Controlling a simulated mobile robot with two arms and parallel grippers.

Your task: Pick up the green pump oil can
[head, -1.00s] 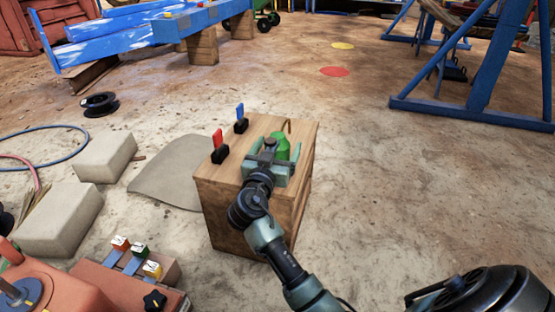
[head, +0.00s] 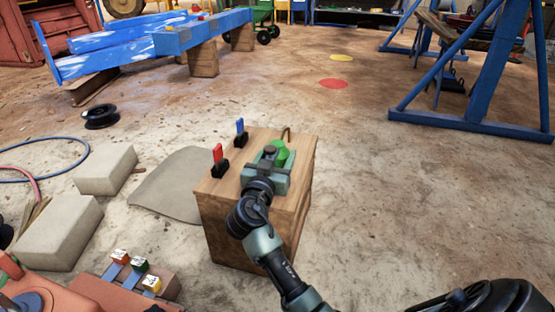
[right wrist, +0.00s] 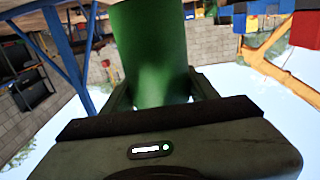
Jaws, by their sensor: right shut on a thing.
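The green pump oil can (head: 280,152) is on or just above the top of a wooden box (head: 302,185), at its right side. A thin brown spout sticks up behind it. My right gripper (head: 270,160) is shut on the can and hides its lower part, so I cannot tell whether its base touches the box. In the right wrist view the green can body (right wrist: 152,50) stands between the two fingers (right wrist: 160,90). My left gripper is not in view.
A red-handled switch (head: 219,160) and a blue-handled switch (head: 240,133) stand on the box left of the can. Pale blocks (head: 106,170) lie on the ground at left. A blue frame (head: 470,125) stands at back right. Ground right of the box is clear.

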